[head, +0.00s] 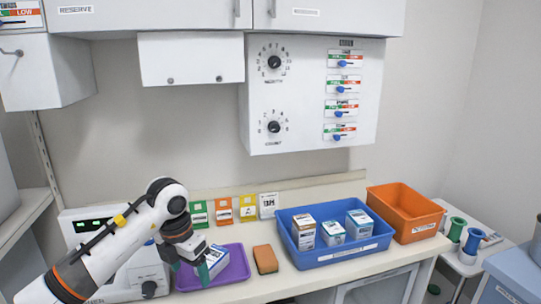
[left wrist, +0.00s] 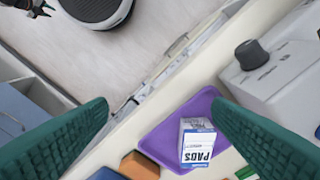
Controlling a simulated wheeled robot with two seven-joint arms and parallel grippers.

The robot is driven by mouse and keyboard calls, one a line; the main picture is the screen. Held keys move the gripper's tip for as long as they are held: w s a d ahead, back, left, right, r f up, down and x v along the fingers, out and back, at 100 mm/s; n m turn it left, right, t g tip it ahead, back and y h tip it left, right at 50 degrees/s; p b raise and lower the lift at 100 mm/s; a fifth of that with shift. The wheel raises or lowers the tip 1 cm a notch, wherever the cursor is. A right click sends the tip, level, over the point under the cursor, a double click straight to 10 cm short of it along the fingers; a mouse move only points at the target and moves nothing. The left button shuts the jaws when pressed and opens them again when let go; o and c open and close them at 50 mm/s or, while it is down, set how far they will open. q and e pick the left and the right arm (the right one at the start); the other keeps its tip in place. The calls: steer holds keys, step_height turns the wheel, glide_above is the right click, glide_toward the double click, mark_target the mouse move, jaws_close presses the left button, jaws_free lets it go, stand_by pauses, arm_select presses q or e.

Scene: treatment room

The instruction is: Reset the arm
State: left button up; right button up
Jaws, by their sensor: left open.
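My left arm comes in from the left in the head view. Its gripper (head: 189,270) is open above the purple tray (head: 236,262). A white and blue box (head: 217,258) lies in that tray, close to the right finger. In the left wrist view my left gripper (left wrist: 160,103) shows its two green fingers wide apart with nothing between them. The box (left wrist: 197,143), marked PADS, lies beyond and below them in the purple tray (left wrist: 160,142). A dark gripper-like part, likely my right gripper (left wrist: 30,8), shows small at the top left; its jaws are unclear.
An orange-brown sponge (head: 265,259) lies right of the tray. A blue bin (head: 344,254) holds several boxes, with an orange bin (head: 404,212) beside it. A white machine (head: 141,275) stands behind my left arm. A dial panel (head: 310,95) and cupboards hang above.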

arm_select(q)
steer(key=s+d+f+n+g+h, duration=0.15)
steer(key=d+f+n+h, duration=0.35)
steer(key=d+f+h, duration=0.75)
steer(key=s+a+f+n+t+y, duration=0.2)
steer(key=s+a+f+n+t, duration=0.15)
steer(key=f+n, duration=0.55)
steer(key=s+a+f+n+t+y, duration=0.2)
steer(key=a+f+n+t+y, duration=0.15)
steer(key=f+n, duration=0.6)
steer(key=s+a+f+n+t+y, duration=0.2)
steer(key=a+f+n+t, duration=0.3)
steer(key=f, duration=0.8)
steer(key=s+a+f+n+g+y, duration=0.2)
steer(key=s+f+n, duration=0.1)
steer(key=s+f, duration=0.35)
steer(key=s+a+f+n+g+y, duration=0.25)
steer(key=s+f, duration=0.25)
steer(key=s, duration=0.3)
steer(key=s+f+n+g, duration=0.2)
steer(key=s+f+g, duration=0.1)
steer(key=s, duration=1)
steer(key=s+a+f+n+g+y, duration=0.1)
steer(key=s+f+n+g, duration=0.2)
steer(key=s, duration=1)
steer(key=shift+s+a+f, duration=0.3)
steer(key=shift+s+f, duration=0.05)
steer(key=shift+f, duration=0.55)
